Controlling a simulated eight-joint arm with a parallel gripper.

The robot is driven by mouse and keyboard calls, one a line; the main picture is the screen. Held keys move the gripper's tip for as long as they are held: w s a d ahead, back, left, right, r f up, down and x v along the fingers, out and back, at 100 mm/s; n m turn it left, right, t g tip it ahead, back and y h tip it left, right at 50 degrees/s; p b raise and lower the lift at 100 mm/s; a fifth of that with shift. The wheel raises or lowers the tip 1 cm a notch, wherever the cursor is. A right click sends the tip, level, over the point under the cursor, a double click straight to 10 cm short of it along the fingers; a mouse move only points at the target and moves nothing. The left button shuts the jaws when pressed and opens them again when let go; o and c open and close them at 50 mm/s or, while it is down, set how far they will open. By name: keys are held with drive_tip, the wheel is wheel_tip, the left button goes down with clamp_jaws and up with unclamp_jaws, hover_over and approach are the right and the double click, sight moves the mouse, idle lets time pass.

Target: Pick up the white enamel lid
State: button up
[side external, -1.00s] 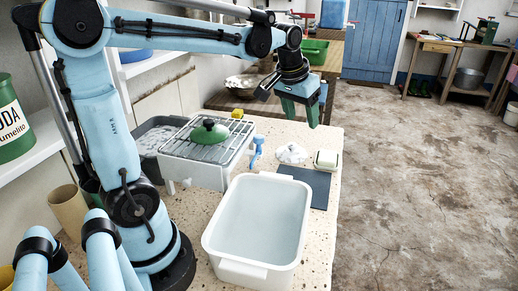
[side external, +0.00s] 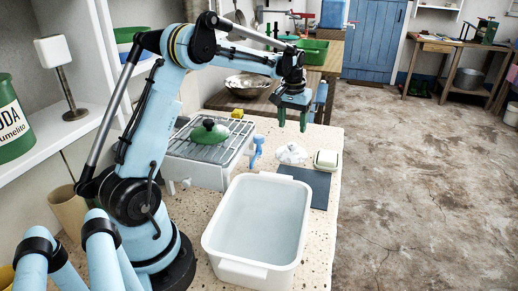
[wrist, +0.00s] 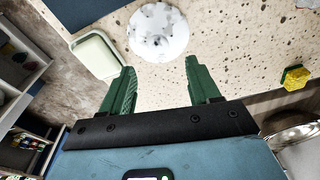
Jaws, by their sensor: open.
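The white enamel lid (side external: 291,154) lies on the speckled counter, just behind the white basin. It has a round, pale shape with a small knob. In the wrist view the lid (wrist: 158,34) lies beyond the fingertips, roughly centred between them. My gripper (side external: 292,120) is open and empty, pointing down above the lid and apart from it. Its two green fingers also show in the wrist view (wrist: 160,68). A green lid (side external: 209,134) with a dark knob sits on the wire rack to the left.
A white basin (side external: 212,242) stands in front. A soap dish (side external: 327,167) and a dark mat (side external: 319,190) lie right of the lid. The wire rack (side external: 180,149) and a yellow sponge (side external: 238,113) are to the left. Bare counter surrounds the lid's far side.

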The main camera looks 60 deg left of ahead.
sight(292, 145)
drive_tip(key=shift+w+a+f, duration=0.1)
drive_tip(key=shift+w+f, duration=0.05)
drive_tip(key=shift+f, duration=1.7)
drive_tip(key=shift+w+f, duration=0.15)
drive_tip(key=shift+f, duration=1.65)
clamp_jaws()
